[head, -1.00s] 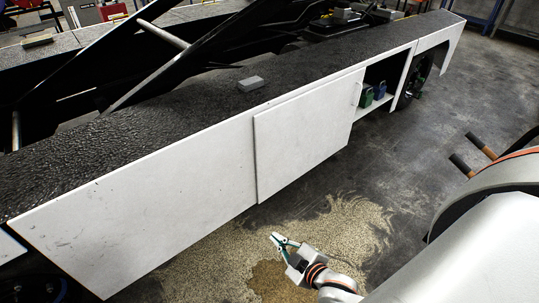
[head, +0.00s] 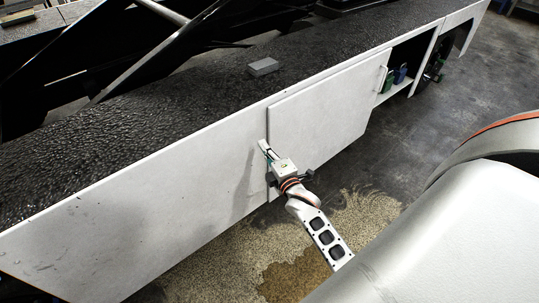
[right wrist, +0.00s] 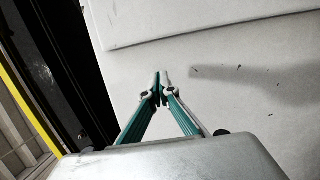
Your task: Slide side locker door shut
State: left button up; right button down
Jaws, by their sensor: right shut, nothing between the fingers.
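The side locker door (head: 325,110) is a raised white panel on the long white side of the loader. Its handle (head: 383,79) is at its right edge, and the locker opening (head: 402,75) shows to the right of it. My right gripper (head: 264,147) is shut and empty at the door's left edge, in front of the fixed white panel (head: 150,205). In the right wrist view, the closed fingertips (right wrist: 161,76) point toward the door's edge (right wrist: 200,31), with a small gap visible in the picture. Contact cannot be told. My left gripper is out of view.
Green and blue items (head: 399,76) stand inside the opening. A grey block (head: 263,67) lies on the black top surface (head: 200,95). Spilled tan granules (head: 350,225) cover the floor below. Open floor lies to the right.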

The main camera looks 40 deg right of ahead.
aim_at(264, 129)
jog(key=w, duration=0.3)
jog(key=shift+w+d+f, duration=0.1)
jog(key=shift+w+d, duration=0.1)
jog(key=shift+d, duration=1.75)
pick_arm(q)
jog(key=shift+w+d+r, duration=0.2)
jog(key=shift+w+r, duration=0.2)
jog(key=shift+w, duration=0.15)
pick_arm(e)
jog(key=shift+w+d, duration=0.1)
jog(key=shift+d, duration=0.2)
